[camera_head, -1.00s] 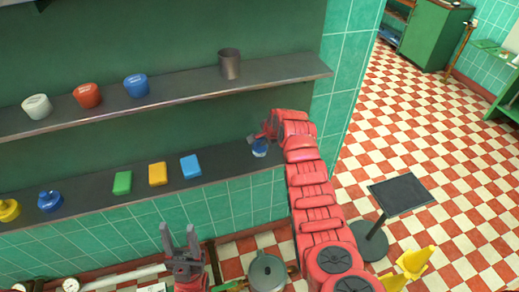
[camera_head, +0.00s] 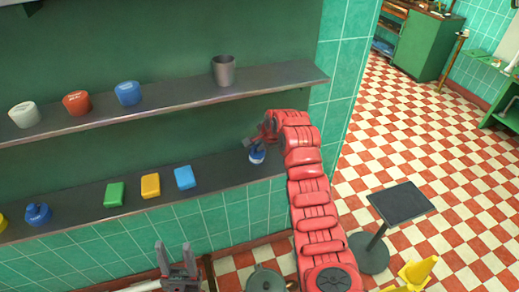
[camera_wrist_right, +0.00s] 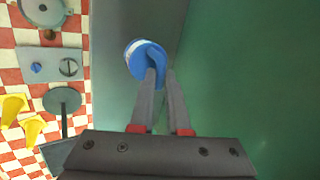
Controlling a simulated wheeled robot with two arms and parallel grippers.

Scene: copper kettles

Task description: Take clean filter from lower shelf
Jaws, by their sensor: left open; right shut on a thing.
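A blue and white round filter (camera_head: 257,156) stands at the right end of the lower shelf (camera_head: 222,174). My right gripper (camera_head: 254,143) reaches down to it from above and is shut on its blue upper part. In the right wrist view the filter (camera_wrist_right: 140,50) shows at the fingertips of the right gripper (camera_wrist_right: 160,72), partly covered by them. It appears still at shelf level; I cannot tell if it touches the shelf. My left gripper (camera_head: 176,248) is open and empty, low in the head view, in front of the shelves.
Green (camera_head: 114,194), yellow (camera_head: 150,185) and blue (camera_head: 185,177) blocks and a blue lidded item (camera_head: 38,214) sit on the lower shelf. The upper shelf holds several cups, including a grey one (camera_head: 223,70). A black-topped stand (camera_head: 400,202) and yellow cones (camera_head: 417,272) stand right.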

